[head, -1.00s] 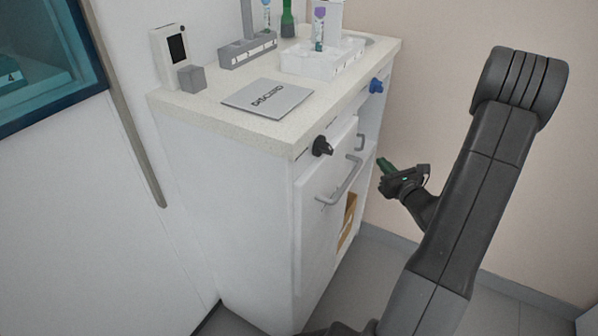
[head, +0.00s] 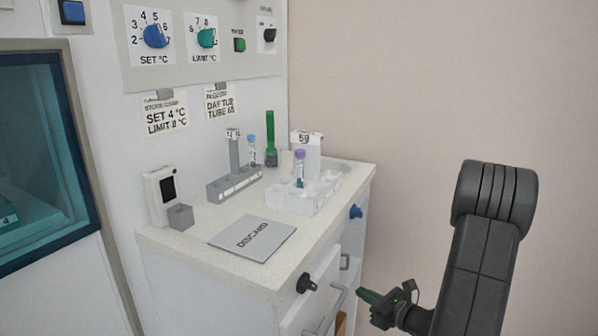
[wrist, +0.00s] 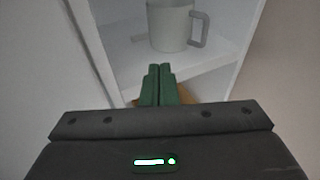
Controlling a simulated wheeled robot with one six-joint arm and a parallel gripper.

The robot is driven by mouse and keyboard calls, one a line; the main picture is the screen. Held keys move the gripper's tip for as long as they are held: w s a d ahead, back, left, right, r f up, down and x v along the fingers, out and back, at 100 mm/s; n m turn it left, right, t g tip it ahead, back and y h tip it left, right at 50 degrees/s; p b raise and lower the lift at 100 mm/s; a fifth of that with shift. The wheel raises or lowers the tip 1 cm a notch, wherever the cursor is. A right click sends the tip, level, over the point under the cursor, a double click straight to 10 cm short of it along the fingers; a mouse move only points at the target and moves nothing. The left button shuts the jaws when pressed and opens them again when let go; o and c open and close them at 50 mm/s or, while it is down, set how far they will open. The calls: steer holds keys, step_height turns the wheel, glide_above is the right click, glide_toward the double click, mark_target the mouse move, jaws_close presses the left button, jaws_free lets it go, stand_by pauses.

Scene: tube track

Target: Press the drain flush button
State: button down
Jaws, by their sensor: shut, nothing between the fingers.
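No label reading drain flush is legible, so I cannot tell which control it names. On the wall panel, a green button (head: 239,44) sits right of the teal knob (head: 206,38), and a black switch (head: 269,35) is further right. A blue button (head: 73,12) is at the upper left. My gripper (head: 369,297) has green fingers and is shut and empty, low beside the counter's right front, well below the panel. In the wrist view its closed fingers (wrist: 158,85) point at an open shelf holding a grey mug (wrist: 170,25).
The counter (head: 200,225) bears a discard pad (head: 252,238), a tube rack (head: 235,185), a white tray (head: 310,203) and a small device (head: 160,195).

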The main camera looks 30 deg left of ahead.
steer(key=s+d+r+n+g+h+p, duration=0.2)
steer(key=s+d+r+n+g+p, duration=0.25)
steer(key=s, duration=0.25)
steer(key=s+d+r+n+g+h+p, duration=0.2)
steer(key=d+r+h+p, duration=0.35)
steer(key=d, duration=0.45)
steer(key=s+d+r+n+g+h+p, duration=0.25)
steer(key=d+r+h+p, duration=0.2)
steer(key=d+p, duration=0.4)
steer(key=w+d+r+n+t+h+p, duration=0.1)
steer(key=w+d+r+h+p, duration=0.3)
steer(key=r, duration=0.5)
steer(key=w+d+r+n+t+h+p, duration=0.2)
steer(key=w+d+r+h+p, duration=0.1)
steer(key=d+r, duration=0.6)
steer(key=w+d+r+n+t+h+p, duration=0.1)
steer(key=w+d+r+h+p, duration=0.3)
steer(key=r, duration=0.6)
steer(key=d+n+h, duration=0.1)
steer(key=d, duration=0.1)
steer(key=shift+w+d+n+p, duration=0.3)
steer(key=shift+w+d+p, duration=0.05)
steer(key=shift+d+p, duration=0.05)
steer(key=shift+t, duration=0.3)
